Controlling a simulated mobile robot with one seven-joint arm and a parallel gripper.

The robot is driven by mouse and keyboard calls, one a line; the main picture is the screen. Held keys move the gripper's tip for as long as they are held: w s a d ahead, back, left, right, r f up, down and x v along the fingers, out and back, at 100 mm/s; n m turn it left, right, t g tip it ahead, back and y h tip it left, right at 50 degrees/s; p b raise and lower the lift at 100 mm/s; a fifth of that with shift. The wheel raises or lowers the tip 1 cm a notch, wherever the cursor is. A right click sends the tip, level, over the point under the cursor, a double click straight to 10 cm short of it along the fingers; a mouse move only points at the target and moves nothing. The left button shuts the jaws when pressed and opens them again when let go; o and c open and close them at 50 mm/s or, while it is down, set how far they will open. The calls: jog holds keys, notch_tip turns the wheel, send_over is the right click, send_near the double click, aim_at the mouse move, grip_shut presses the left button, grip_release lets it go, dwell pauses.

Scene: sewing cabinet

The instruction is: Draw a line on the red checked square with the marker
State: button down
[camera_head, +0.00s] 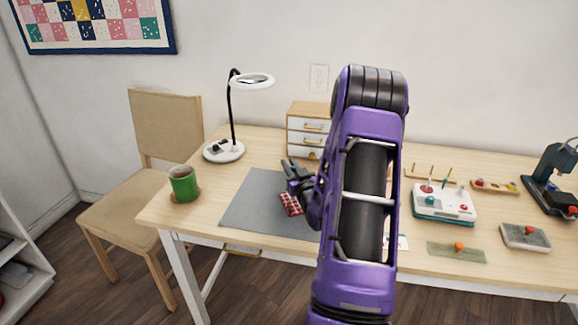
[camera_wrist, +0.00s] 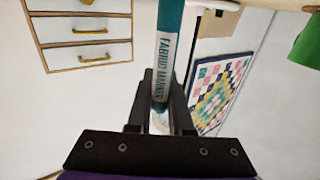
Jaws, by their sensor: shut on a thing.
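My gripper (camera_wrist: 160,85) is shut on a teal fabric marker (camera_wrist: 167,45) in the wrist view. The marker stands lengthwise between the fingers, and its far end runs out of the top of the picture. The red checked square (camera_head: 290,204) lies on a grey mat (camera_head: 250,202) on the table in the head view. My gripper (camera_head: 291,172) is just above and beside the square there, and my arm hides part of the mat's right side. I cannot make out the marker or whether its tip touches the square in the head view.
A green mug (camera_head: 183,184) stands left of the mat. A ring lamp (camera_head: 224,150) and a small drawer cabinet (camera_head: 306,124) stand behind it. Right of my arm are a red-knobbed box (camera_head: 444,202), a green mat (camera_head: 457,252) and a sewing machine (camera_head: 553,168).

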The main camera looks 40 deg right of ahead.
jog(key=s+d, duration=0.2)
jog(key=d, duration=0.3)
jog(key=shift+d, duration=0.35)
dwell(4.6)
jog(key=shift+r, duration=0.25)
dwell(0.3)
jog(key=shift+f, duration=0.25)
dwell(1.0)
jog(key=shift+w+a, duration=0.2)
jog(key=shift+a, duration=0.35)
